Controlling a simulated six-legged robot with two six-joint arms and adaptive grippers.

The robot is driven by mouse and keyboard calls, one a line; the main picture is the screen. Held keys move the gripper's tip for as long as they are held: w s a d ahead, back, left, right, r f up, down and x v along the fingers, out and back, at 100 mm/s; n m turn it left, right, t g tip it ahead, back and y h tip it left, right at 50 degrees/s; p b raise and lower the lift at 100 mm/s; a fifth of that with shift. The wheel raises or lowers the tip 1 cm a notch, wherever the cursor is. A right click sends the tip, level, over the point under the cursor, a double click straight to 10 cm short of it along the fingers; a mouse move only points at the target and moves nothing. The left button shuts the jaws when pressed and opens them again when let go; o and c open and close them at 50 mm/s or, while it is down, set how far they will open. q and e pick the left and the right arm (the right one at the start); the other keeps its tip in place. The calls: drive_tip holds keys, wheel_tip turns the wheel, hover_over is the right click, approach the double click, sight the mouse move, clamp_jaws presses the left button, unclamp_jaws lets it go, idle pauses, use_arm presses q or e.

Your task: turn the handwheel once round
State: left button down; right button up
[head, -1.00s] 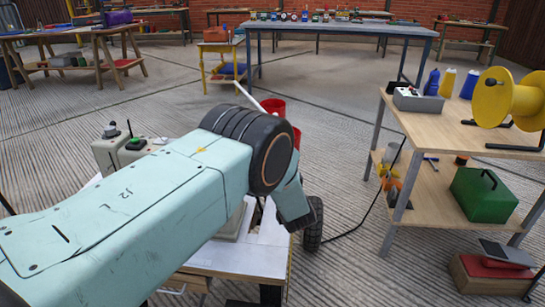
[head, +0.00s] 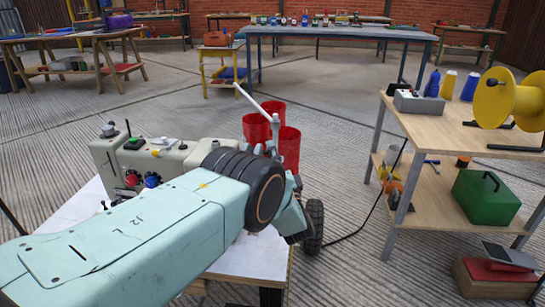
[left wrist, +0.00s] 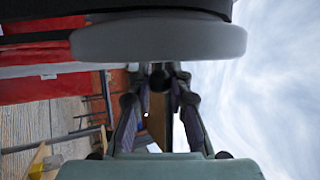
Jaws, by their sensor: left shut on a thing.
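In the left wrist view a pale grey rounded disc (left wrist: 158,40), which looks like the handwheel seen edge-on, crosses the top. My left gripper (left wrist: 160,80) reaches up to it. Its two dark fingers are shut on a small dark part just under the disc, likely the wheel's grip. In the head view my left arm hides the handwheel and most of the gripper. A beige machine or control box (head: 180,158) with red and blue knobs stands on the white-topped table (head: 255,262) behind my arm. My right gripper is not in view.
A white lever (head: 252,103) sticks up behind my arm, near several red buckets (head: 288,148). A wooden workbench (head: 440,120) stands at the right with a yellow spool (head: 492,100) and a green toolbox (head: 486,197). Open paved floor lies beyond.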

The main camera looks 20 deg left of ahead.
use_arm(q)
drive_tip(key=shift+s+r+n+t+y, duration=0.2)
drive_tip(key=shift+n+t+y, duration=0.1)
drive_tip(key=shift+n+y, duration=0.65)
drive_tip(key=shift+r+n+y, duration=0.1)
drive_tip(key=shift+n+y, duration=0.15)
drive_tip(key=shift+y, duration=0.3)
drive_tip(key=c, duration=1.2)
unclamp_jaws()
drive_tip(key=shift+d, duration=0.1)
drive_tip(key=v, duration=1.2)
